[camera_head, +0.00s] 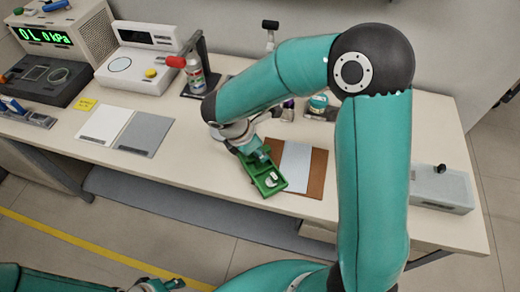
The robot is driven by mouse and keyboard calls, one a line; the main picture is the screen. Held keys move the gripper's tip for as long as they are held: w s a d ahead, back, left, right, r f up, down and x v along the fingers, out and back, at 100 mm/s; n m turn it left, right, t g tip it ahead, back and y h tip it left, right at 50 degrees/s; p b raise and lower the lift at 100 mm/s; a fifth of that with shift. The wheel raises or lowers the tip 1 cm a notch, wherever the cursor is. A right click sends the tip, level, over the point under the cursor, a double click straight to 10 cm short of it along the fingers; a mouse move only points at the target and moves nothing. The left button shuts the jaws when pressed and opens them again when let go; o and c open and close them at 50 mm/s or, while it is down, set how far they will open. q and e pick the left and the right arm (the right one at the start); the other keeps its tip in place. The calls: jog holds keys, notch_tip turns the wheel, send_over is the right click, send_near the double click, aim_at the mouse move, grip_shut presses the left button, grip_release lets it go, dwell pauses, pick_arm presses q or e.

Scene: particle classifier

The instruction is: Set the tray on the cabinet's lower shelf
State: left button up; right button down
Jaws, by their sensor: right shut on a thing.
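The green tray (281,185) is at the table's front middle, with a small white item in its near end. My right gripper (259,155) is shut on the tray's far end. The tray's near end overlaps the edge of the brown mat in the picture; I cannot tell whether it touches the table. My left gripper (172,284) is low at the bottom edge, in front of the table, partly cut off; its jaw opening is unclear. No cabinet with a lower shelf can be made out.
The table (205,165) carries a brown mat (316,174), white and grey sheets (146,132), a scale (140,65), a bottle in a stand (195,76), a small jar (318,103) and a grey box (440,187). My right arm hides part of the right side.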

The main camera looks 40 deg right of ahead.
jog(key=c, duration=1)
grip_release()
jog(key=shift+f, duration=0.1)
